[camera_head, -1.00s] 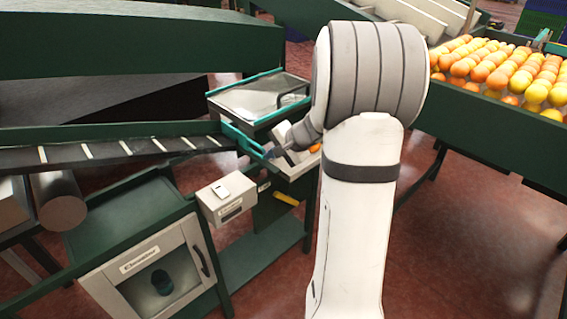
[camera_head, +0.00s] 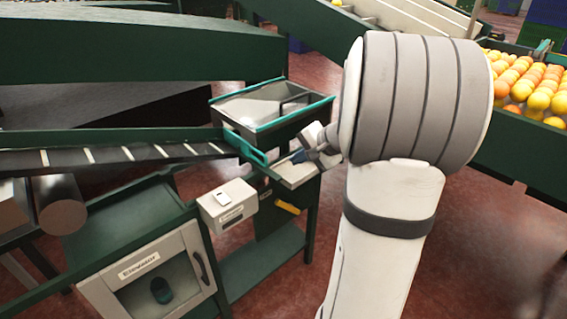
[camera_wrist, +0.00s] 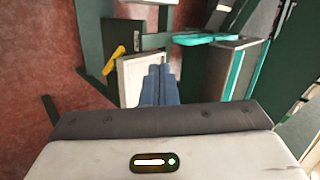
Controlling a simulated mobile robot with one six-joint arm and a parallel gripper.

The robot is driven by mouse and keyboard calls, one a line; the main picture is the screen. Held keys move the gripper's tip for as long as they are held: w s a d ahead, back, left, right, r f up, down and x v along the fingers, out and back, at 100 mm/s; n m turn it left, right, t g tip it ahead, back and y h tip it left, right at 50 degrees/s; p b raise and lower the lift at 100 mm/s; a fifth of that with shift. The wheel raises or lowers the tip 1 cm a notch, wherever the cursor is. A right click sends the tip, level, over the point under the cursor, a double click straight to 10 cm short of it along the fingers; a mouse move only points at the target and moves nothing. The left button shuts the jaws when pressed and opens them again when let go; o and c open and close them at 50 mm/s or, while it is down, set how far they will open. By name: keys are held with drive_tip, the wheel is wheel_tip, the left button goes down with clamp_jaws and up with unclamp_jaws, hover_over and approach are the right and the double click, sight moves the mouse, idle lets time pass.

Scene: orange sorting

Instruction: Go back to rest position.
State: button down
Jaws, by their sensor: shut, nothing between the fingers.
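My gripper shows in the wrist view (camera_wrist: 160,84) with its two blue-grey fingers side by side, shut and empty. In the head view my gripper (camera_head: 297,156) is small and partly hidden by my own wrist, above the small tray (camera_head: 298,176) at the end of the sorting stand. In the wrist view the fingertips overlap the pale tray surface (camera_wrist: 130,82); I cannot tell the exact height above it. My arm is bent in the right half of the head view.
A conveyor (camera_head: 110,155) with white slats leads to the stand from the left. A teal-rimmed bin (camera_head: 270,105) stands behind the tray. A labelled box (camera_head: 228,205) and a cabinet (camera_head: 160,275) are in front. A crate of oranges (camera_head: 535,130) is at right. Red floor lies between.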

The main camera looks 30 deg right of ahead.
drive_tip(key=s+a+r+n+g+h+p, duration=0.2)
drive_tip(key=s+a+n, duration=0.4)
drive_tip(key=s+a, duration=0.3)
drive_tip(key=s+a+r+n+g+h+p, duration=0.2)
drive_tip(key=s+a+n, duration=0.4)
drive_tip(key=s+a, duration=0.4)
drive_tip(key=s+r+g+p, duration=0.1)
drive_tip(key=p, duration=0.1)
drive_tip(key=shift+s+r+n+g+p, duration=0.3)
drive_tip(key=shift+s+p, duration=0.05)
drive_tip(key=shift+d, duration=0.1)
